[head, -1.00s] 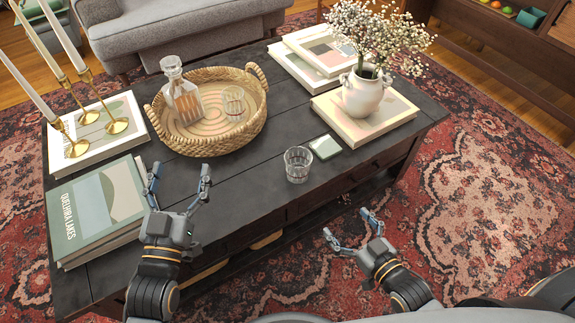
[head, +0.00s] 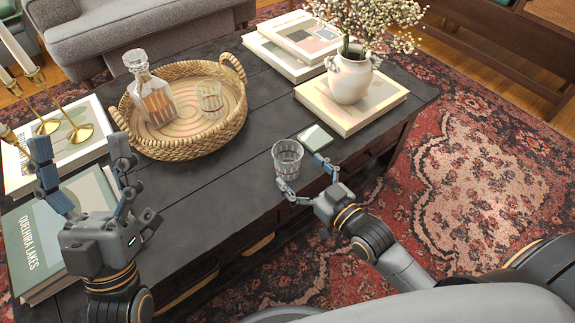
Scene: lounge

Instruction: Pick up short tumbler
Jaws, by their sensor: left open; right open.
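A short clear tumbler (head: 287,158) stands upright near the front edge of the dark table. My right gripper (head: 300,177) is open at the tumbler, its two fingers reaching to either side of the glass's lower part. I cannot tell whether they touch it. Another clear glass (head: 210,98) stands in the woven basket tray (head: 187,149) beside a decanter. My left gripper (head: 82,172) is open and empty, over the left part of the table near the green book (head: 38,245).
A small coaster (head: 315,138) lies right behind the tumbler. A white vase (head: 349,78) with flowers stands on a book at the right. Gold candlesticks (head: 76,131) stand at the left.

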